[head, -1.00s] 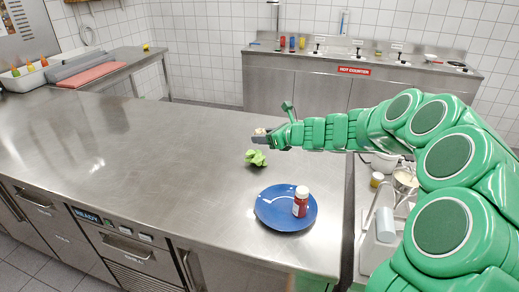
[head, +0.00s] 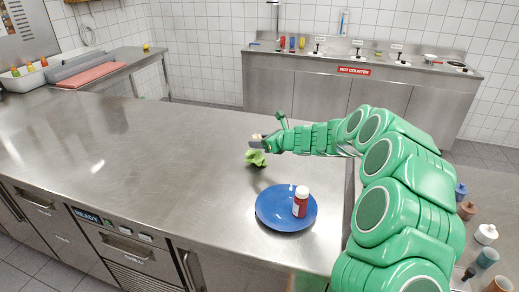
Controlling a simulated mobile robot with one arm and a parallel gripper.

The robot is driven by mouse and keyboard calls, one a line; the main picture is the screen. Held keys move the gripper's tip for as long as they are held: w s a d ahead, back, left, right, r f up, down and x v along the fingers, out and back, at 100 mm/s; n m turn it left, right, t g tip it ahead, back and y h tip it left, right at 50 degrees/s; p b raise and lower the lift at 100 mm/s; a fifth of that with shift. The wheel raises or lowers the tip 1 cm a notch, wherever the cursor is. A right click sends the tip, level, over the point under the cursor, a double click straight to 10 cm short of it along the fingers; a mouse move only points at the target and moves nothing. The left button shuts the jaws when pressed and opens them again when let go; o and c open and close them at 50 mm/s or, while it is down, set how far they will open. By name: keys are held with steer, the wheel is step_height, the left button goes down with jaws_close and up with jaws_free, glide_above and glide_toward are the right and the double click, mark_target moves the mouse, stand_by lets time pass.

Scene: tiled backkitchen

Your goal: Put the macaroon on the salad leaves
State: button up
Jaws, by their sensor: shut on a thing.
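The macaroon (head: 257,136) is a small pale beige piece between the jaws of my gripper (head: 256,141). My gripper is shut on it and sits right above the salad leaves (head: 256,158). The salad leaves are a small bright green clump on the steel counter (head: 150,160). The gripper hides part of their top edge. I cannot tell whether the macaroon or the jaws touch the leaves.
A blue plate (head: 272,213) with a red, white-capped bottle (head: 300,204) on it stands on the counter in front of the leaves. The counter to the left is clear. Several small bottles stand at the lower right, beyond my arm.

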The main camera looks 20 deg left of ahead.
mark_target(259, 154)
steer(key=shift+w+a+f, duration=0.15)
steer(key=shift+w+f, duration=0.1)
steer(key=shift+f, duration=1.6)
steer(key=shift+f, duration=0.1)
steer(key=o, duration=1)
steer(key=shift+s+d+r, duration=0.1)
steer(key=shift+d+r, duration=0.2)
steer(key=shift+d, duration=0.05)
steer(key=v, duration=1.1)
steer(key=shift+s, duration=0.15)
